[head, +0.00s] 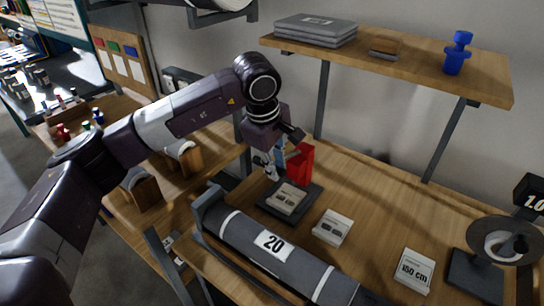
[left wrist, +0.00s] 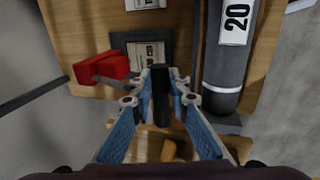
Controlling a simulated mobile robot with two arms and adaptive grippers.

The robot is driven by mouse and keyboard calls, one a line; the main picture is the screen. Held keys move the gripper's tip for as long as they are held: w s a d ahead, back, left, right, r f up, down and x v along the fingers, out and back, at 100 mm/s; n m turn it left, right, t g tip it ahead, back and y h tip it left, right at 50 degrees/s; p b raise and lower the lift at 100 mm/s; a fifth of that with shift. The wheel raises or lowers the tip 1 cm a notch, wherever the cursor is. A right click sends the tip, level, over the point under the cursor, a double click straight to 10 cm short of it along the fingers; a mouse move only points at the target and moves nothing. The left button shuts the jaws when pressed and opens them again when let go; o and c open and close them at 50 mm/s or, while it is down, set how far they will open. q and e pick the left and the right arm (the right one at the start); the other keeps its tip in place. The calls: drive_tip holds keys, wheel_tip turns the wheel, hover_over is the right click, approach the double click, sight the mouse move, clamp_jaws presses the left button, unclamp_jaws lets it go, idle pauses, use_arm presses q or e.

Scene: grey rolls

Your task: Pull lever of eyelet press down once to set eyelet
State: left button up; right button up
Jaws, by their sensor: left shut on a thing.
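The eyelet press has a red body (head: 300,164) on a dark base plate (head: 309,198), on the wooden bench. A labelled card (head: 287,197) lies on the base. In the left wrist view the red body (left wrist: 102,68) is left of my fingers, and the base (left wrist: 120,40) is beyond them. My left gripper (head: 271,168) is beside the red body, above the base. In the left wrist view my left gripper (left wrist: 158,85) is shut on the black lever handle (left wrist: 160,97), which sits between the fingers. Much of the lever is hidden in the head view. My right gripper is not seen.
A grey roll marked 20 (head: 240,230) lies in front of the press. Cards (head: 333,228) and (head: 413,270) lie to its right. A shelf (head: 420,62) with grey folded items (head: 315,28) and a blue object (head: 457,53) overhangs behind.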

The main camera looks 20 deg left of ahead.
use_arm(q)
drive_tip(key=shift+s+f, duration=0.1)
drive_tip(key=shift+f, duration=0.25)
drive_tip(key=shift+s+a+f+b, duration=0.1)
drive_tip(key=shift+s+f+b, duration=0.1)
drive_tip(key=shift+f+b, duration=0.6)
drive_tip(key=shift+s+f+b, duration=0.15)
drive_tip(key=shift+f+b, duration=0.65)
drive_tip(key=shift+b, duration=0.05)
drive_tip(key=shift+f, duration=0.15)
drive_tip(key=shift+f+b, duration=0.75)
drive_tip(key=shift+b, duration=0.05)
